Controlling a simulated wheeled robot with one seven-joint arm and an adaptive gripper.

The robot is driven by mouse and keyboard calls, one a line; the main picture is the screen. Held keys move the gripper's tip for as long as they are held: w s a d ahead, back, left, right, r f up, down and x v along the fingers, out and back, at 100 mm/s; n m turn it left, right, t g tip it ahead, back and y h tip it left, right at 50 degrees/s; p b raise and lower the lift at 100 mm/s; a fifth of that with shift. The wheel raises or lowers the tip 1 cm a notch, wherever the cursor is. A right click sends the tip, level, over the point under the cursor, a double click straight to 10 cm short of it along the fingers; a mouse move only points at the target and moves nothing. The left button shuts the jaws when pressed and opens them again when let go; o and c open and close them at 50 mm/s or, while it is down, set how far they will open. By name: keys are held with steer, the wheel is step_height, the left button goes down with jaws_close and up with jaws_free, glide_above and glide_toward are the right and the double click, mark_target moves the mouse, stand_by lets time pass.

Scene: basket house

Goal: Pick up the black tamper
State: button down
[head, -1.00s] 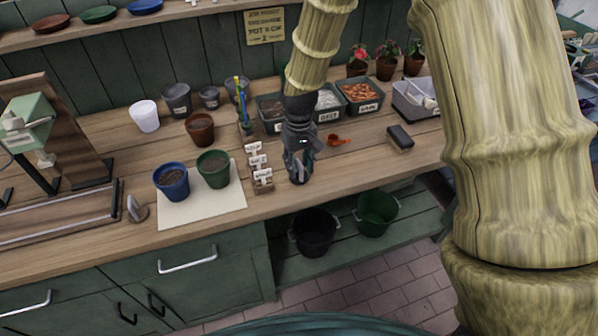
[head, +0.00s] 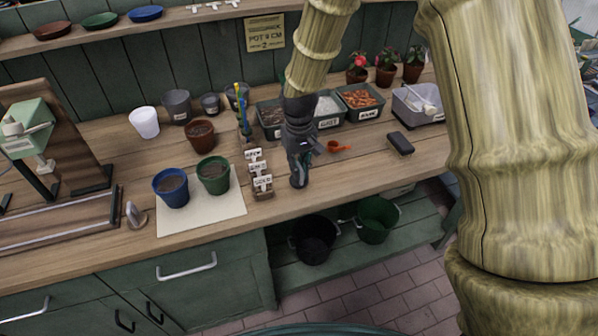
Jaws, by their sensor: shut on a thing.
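My gripper (head: 300,158) is at the middle of the wooden bench, pointing down, just right of a small rack of white plant labels (head: 260,178). It is shut on a dark upright piece, which I take to be the black tamper (head: 298,181). The tamper's lower end shows below the fingers, and its upper part is hidden by them. I cannot tell whether its foot touches the bench.
A blue pot (head: 171,188) and a green pot (head: 214,176) stand on a pale sheet to the left. Behind are labelled trays (head: 360,97). An orange scoop (head: 339,147) and a dark block (head: 400,144) lie right. Buckets (head: 313,241) sit below the bench edge.

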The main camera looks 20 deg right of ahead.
steer(key=shift+r, duration=0.4)
steer(key=shift+s+a+r+b, duration=0.15)
steer(key=shift+s+r+b, duration=0.2)
steer(key=shift+r+b, duration=0.3)
steer(key=s+a+r+b, duration=0.1)
steer(key=s+a, duration=0.1)
steer(key=s, duration=0.5)
steer(key=s+a+b, duration=0.2)
steer(key=s+a, duration=0.1)
steer(key=s, duration=0.4)
steer(key=shift+s+a+r, duration=0.15)
steer(key=shift+r, duration=0.2)
steer(key=c, duration=2)
jaws_free()
steer(key=shift+c, duration=0.2)
jaws_close()
steer(key=shift+f, duration=0.1)
